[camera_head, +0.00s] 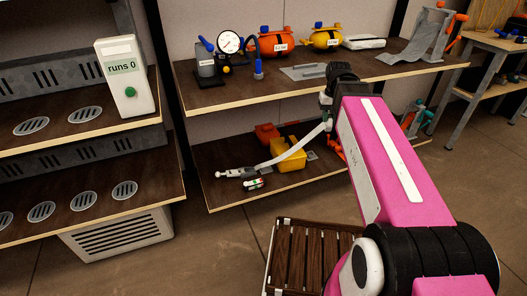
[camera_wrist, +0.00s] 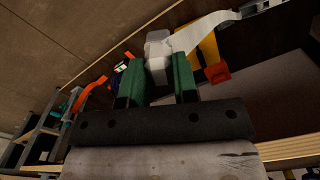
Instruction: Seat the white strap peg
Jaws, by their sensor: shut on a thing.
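The white peg (camera_wrist: 158,48) is between the green fingers of my gripper (camera_wrist: 160,75) in the wrist view, and my gripper is shut on it. A white strap (camera_wrist: 205,32) runs from the peg to the upper right. In the head view the strap (camera_head: 292,150) hangs from my gripper (camera_head: 326,117) down to a grey and white fitting (camera_head: 236,173) on the lower shelf. My gripper is in front of the shelves, below the upper board's level. My arm and wrist hide much of it in the head view. I cannot make out a seat for the peg.
The lower shelf (camera_head: 218,200) holds a yellow box (camera_head: 289,158), a red box (camera_head: 267,134) and a small green-red item (camera_head: 254,184). The upper shelf (camera_head: 215,98) carries a gauge (camera_head: 229,42) and orange and yellow tanks. A slatted wooden crate (camera_head: 310,255) stands below.

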